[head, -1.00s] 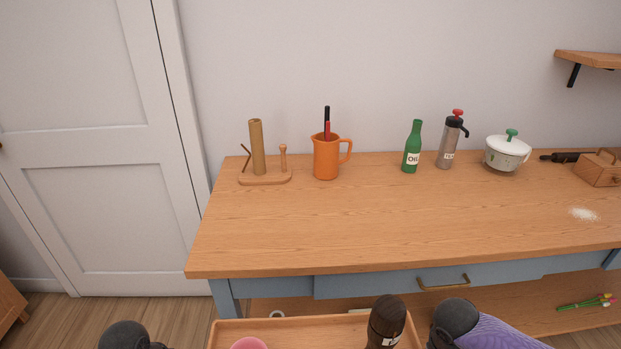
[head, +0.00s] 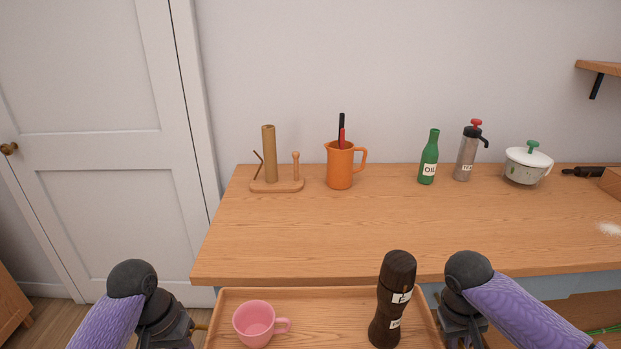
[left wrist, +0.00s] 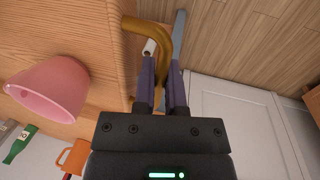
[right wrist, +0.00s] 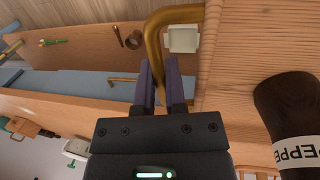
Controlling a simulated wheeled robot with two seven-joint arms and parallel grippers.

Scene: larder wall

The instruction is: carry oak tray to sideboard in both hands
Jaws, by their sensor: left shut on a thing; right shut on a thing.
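The oak tray (head: 300,293) is at the bottom of the head view, in front of the sideboard's near edge and partly cut off by the frame. A pink mug (head: 254,323) stands on its left part and a dark pepper mill (head: 391,300) stands upright on its right part. My left gripper (left wrist: 163,72) is shut on the tray's left brass handle (left wrist: 183,42). My right gripper (right wrist: 162,78) is shut on the right brass handle (right wrist: 154,32). The sideboard (head: 330,240) has a wooden top and blue front.
A paper-roll holder (head: 278,186), an orange jug (head: 340,166), a green bottle (head: 429,158), a grey flask (head: 467,154) and a white pot (head: 526,163) stand along the back of the sideboard. Its front left and middle are clear. A white door (head: 100,190) is at the left.

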